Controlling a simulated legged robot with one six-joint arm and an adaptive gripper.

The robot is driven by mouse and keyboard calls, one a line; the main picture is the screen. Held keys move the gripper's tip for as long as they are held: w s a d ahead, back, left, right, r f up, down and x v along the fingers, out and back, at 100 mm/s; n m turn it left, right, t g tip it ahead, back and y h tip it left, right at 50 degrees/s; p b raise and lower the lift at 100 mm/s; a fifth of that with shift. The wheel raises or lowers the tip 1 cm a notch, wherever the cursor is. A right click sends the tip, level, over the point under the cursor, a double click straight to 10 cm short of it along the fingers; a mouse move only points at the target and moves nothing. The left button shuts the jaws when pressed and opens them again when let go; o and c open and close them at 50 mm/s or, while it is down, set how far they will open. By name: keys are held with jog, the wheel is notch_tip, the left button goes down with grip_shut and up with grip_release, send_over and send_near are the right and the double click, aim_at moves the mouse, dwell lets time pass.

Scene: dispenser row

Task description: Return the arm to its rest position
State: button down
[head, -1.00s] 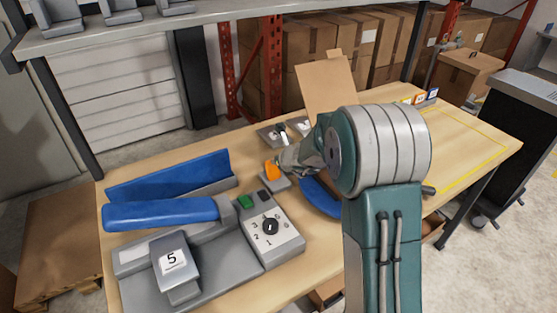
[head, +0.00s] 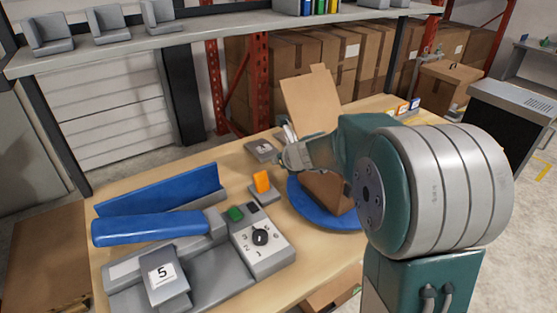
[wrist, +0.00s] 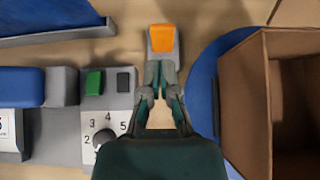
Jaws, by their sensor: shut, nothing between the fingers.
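My arm reaches across the right half of the head view. My gripper (head: 284,157) is above the table, up and right of the orange rocker (head: 262,182) and apart from it in that view. In the wrist view my gripper (wrist: 161,72) is shut and empty, its fingertips pointing at the orange rocker (wrist: 162,38) on its grey base. How high the tips are above the rocker is hard to tell.
A grey machine with a dial (head: 260,237), green button (head: 235,214) and blue bar (head: 150,230) stands left. An open cardboard box (head: 325,193) sits on a blue turntable (head: 302,209), close right of my gripper. A shelf (head: 220,32) spans the back.

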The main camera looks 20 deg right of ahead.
jog(key=shift+s+r, duration=0.1)
jog(key=shift+r, duration=0.1)
